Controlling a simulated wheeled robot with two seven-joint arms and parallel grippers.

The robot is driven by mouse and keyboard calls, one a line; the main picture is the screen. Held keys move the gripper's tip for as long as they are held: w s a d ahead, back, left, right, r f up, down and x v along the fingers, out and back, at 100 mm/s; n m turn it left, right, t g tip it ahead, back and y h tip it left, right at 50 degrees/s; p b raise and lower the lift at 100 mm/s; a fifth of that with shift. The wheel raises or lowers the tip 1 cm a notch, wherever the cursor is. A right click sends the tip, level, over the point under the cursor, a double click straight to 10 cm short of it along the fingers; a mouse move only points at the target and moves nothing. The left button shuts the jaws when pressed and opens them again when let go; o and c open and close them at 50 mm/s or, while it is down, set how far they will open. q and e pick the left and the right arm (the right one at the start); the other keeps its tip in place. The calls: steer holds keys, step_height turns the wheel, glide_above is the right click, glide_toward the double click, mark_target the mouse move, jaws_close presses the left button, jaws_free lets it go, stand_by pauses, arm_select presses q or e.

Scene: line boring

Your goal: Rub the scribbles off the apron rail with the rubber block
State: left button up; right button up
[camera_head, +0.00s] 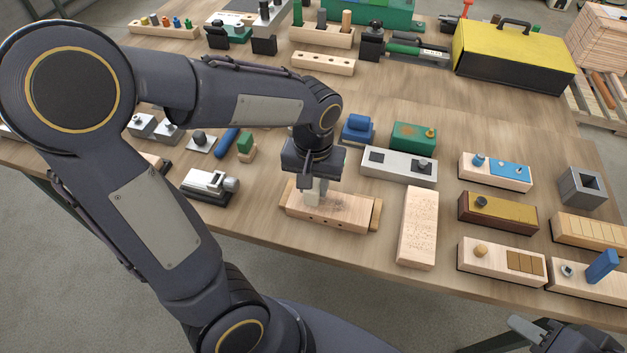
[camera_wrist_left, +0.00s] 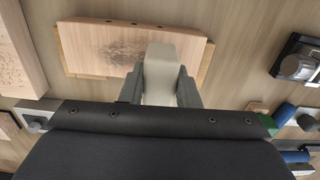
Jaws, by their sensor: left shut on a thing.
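The apron rail (camera_head: 330,211) is a pale wooden block with several holes in its front face. It lies near the front edge of the table on a thin wooden base. Grey scribbles (camera_head: 345,202) darken the middle of its top; they also show in the wrist view (camera_wrist_left: 125,48). My left gripper (camera_head: 313,186) points down over the left part of the rail, shut on a pale rubber block (camera_wrist_left: 160,68). The block overlaps the rail beside the smudge; I cannot tell whether it touches. My right gripper (camera_head: 552,336) shows partly at the bottom right; its jaws are unclear.
A speckled wooden block (camera_head: 417,228) stands just right of the rail. A grey metal block (camera_head: 399,168) lies behind it, and a small metal vise (camera_head: 211,186) sits to the left. Several wooden fixtures fill the right side. The table's front edge is close.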

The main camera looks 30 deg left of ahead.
stand_by(0.6)
arm_select(q)
steer(key=shift+f, duration=0.2)
steer(key=shift+f+b, duration=0.5)
steer(key=shift+f, duration=0.05)
steer(key=shift+w+d+r, duration=0.1)
steer(key=shift+w+d, duration=0.05)
steer(key=shift+d, duration=0.45)
steer(key=shift+w+d+r, duration=0.1)
steer(key=shift+w+d, duration=0.05)
steer(key=shift+d, duration=0.4)
steer(key=shift+f, duration=0.15)
steer(key=shift+s+a, duration=0.2)
steer(key=shift+a, duration=0.55)
steer(key=shift+s+a, duration=0.15)
steer(key=shift+a, duration=0.65)
steer(key=shift+s+a, duration=0.2)
steer(key=shift+a, duration=0.65)
